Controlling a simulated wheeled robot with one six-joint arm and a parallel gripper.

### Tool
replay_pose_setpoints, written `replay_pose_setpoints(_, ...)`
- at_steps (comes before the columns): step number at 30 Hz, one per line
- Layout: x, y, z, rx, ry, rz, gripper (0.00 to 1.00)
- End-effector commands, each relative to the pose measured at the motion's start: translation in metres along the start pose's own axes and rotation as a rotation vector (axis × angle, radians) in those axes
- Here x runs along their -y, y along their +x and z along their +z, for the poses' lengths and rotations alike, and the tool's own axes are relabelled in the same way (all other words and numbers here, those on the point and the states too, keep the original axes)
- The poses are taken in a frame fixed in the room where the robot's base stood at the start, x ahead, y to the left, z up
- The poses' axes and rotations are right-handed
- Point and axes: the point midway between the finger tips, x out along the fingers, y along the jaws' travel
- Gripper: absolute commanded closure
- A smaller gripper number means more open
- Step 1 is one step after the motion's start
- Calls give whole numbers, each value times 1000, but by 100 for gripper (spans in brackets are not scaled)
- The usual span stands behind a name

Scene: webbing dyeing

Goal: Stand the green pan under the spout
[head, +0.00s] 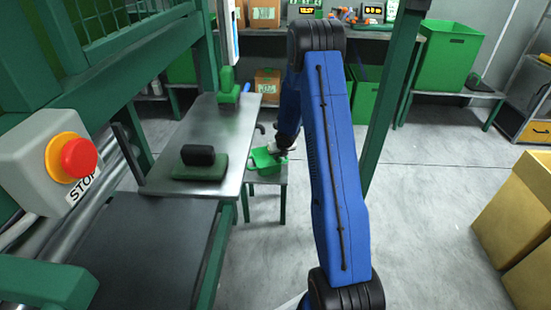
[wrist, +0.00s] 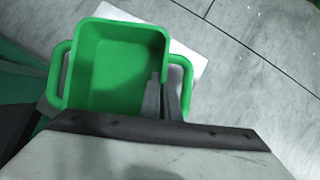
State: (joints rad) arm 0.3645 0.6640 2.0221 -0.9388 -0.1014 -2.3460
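The green pan (head: 264,158) is at a small grey stool (head: 270,176) beyond the machine's plate in the head view. In the wrist view the pan (wrist: 118,70) is an empty, open box with a loop handle on each side, above a pale stool top (wrist: 196,62). My gripper (head: 283,152) is at the pan's right side. In the wrist view its two fingers (wrist: 162,90) are close together, one inside the right wall and one between that wall and the right handle. Whether the pan rests on the stool or hangs just above it is unclear. I cannot identify the spout for certain.
The green machine frame has a grey plate (head: 215,135) with a black-handled green block (head: 198,160). A red stop button (head: 79,158) is at left. A green post (head: 392,95) stands right of my arm. Cardboard boxes (head: 517,212) are at right; the floor (head: 425,190) between is clear.

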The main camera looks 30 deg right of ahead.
Motion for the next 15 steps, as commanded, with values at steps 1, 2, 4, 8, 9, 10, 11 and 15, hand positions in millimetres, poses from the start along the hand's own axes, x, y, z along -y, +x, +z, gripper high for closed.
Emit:
replay_pose_setpoints(1, 0, 0, 0, 0, 0, 0, 100)
replay_pose_setpoints(2, 0, 1, 0, 0, 1, 0, 100)
replay_pose_setpoints(4, 0, 2, -1, 0, 0, 0, 100)
replay_pose_setpoints(8, 0, 2, -1, 0, 0, 0, 79)
replay_pose_setpoints(9, 0, 2, -1, 0, 0, 0, 79)
replay_pose_setpoints(10, 0, 2, -1, 0, 0, 0, 79)
replay_pose_setpoints(11, 0, 2, -1, 0, 0, 0, 79)
replay_pose_setpoints(15, 0, 2, -1, 0, 0, 0, 79)
